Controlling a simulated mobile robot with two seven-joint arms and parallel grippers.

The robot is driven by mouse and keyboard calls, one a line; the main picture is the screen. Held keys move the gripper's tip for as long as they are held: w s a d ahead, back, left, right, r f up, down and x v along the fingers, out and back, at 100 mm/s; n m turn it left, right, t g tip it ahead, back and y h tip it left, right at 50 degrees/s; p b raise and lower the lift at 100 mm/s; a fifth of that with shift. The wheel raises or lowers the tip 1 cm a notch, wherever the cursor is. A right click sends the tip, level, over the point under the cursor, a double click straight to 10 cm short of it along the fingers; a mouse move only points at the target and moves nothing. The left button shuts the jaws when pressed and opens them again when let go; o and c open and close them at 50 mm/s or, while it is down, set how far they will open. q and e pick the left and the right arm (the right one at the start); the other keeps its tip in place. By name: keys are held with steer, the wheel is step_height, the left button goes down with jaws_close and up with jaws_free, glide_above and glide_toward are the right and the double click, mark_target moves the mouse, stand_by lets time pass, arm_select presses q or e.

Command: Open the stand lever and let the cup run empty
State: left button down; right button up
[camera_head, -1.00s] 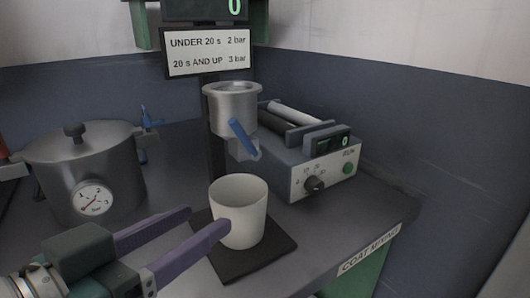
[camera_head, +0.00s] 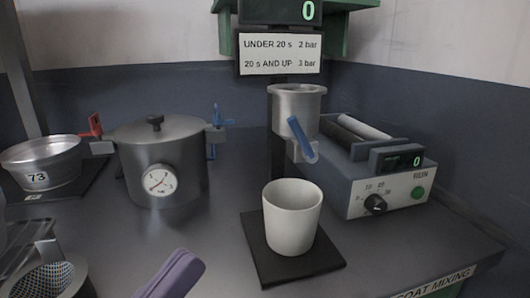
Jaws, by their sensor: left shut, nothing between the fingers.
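The metal cup (camera_head: 296,104) sits upright on the stand behind the black plate. Its blue lever (camera_head: 302,139) slants down to the right across its front. A white beaker (camera_head: 291,216) stands upright on the black plate (camera_head: 262,258) below the cup's outlet. No stream shows between cup and beaker. The inside of the cup and the bottom of the beaker cannot be seen. My left gripper (camera_head: 172,276) shows only its purple fingers at the bottom edge, together and empty, left of the plate and apart from the lever. My right gripper is out of view.
A pressure pot (camera_head: 160,180) with a gauge stands left. A mixer box (camera_head: 385,190) with knob and green button stands right. A sign (camera_head: 280,54) and a display (camera_head: 281,11) reading 0 hang above. A mesh basket (camera_head: 45,281) is lower left.

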arm_select(q)
steer(key=p, duration=0.2)
glide_toward(293, 130)
steer(key=x, duration=0.7)
stand_by(0.4)
